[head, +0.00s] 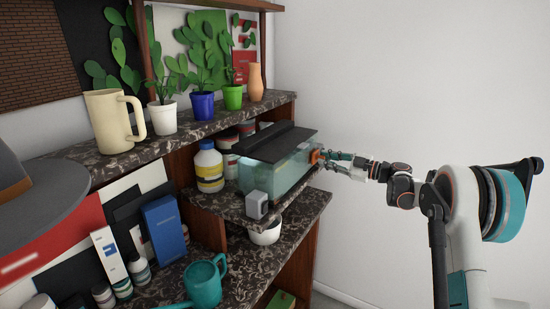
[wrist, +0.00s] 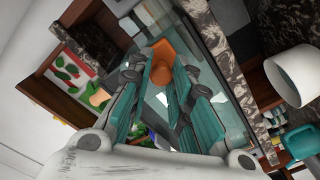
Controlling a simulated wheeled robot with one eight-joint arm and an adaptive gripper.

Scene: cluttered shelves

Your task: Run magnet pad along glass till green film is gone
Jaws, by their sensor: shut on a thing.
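The glass tank (head: 285,172) with a black lid (head: 272,142) stands on the small marble-patterned shelf in the head view. Its glass looks pale green and shows clear water tones; a distinct film patch is too small to tell. My gripper (head: 322,157) is at the tank's right end. In the wrist view my gripper (wrist: 168,88) is shut on an orange magnet pad (wrist: 162,60), which lies against or very near the glass (wrist: 218,75). I cannot tell whether pad and glass touch.
A yellow-labelled bottle (head: 208,168) stands left of the tank. A small grey box (head: 257,204) sits at the shelf's front.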

